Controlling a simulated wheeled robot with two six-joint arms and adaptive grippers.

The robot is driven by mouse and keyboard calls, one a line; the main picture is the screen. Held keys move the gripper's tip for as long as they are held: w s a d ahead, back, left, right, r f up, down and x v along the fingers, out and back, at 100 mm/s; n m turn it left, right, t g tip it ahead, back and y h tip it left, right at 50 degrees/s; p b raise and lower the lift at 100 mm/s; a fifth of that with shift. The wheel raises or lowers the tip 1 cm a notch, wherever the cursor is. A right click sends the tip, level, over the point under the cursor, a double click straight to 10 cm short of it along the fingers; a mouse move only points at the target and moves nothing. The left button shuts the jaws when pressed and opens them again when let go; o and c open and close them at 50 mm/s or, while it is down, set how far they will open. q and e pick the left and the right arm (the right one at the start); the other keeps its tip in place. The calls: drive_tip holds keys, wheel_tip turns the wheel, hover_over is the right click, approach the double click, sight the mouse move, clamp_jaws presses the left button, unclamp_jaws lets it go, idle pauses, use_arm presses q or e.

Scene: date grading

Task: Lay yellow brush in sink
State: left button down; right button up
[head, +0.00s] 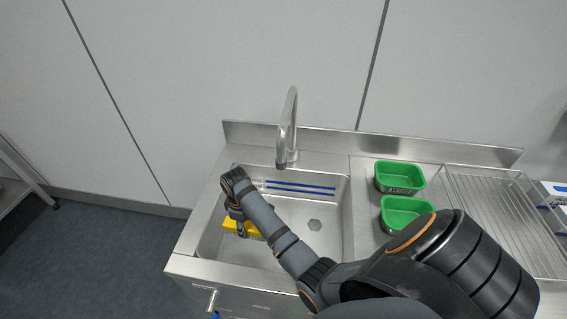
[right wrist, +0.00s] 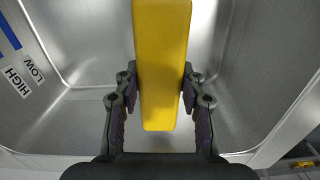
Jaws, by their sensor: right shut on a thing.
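The yellow brush (head: 238,226) is inside the outline of the steel sink (head: 335,215), near its left side in the head view. My right gripper (head: 236,216) is shut on it from above. In the right wrist view the yellow brush (right wrist: 162,65) stands between the two fingers of my right gripper (right wrist: 160,98), with a finger against each side. The sink walls surround it there. I cannot tell whether the brush touches the sink floor. My left gripper is not in view.
A tap (head: 289,125) stands at the back of the sink. Two green tubs (head: 399,178) sit on the drainboard to the right, beside a wire rack (head: 500,215). A blue line with HIGH and LOW labels (right wrist: 20,75) marks the sink wall. My right arm crosses the sink.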

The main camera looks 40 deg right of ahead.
drive_tip(key=shift+s+a+f+n, duration=0.3)
drive_tip(key=shift+s+n, duration=0.1)
drive_tip(key=shift+s, duration=0.15)
wheel_tip(320, 180, down, 6)
drive_tip(key=shift+w+d+r, duration=0.1)
drive_tip(key=shift+r, duration=0.05)
drive_tip(key=shift+f, duration=2.15)
drive_tip(key=shift+f, duration=0.15)
drive_tip(key=o, duration=1.2)
drive_tip(key=shift+o, duration=0.2)
wheel_tip(320, 180, up, 12)
drive_tip(key=shift+r, duration=0.2)
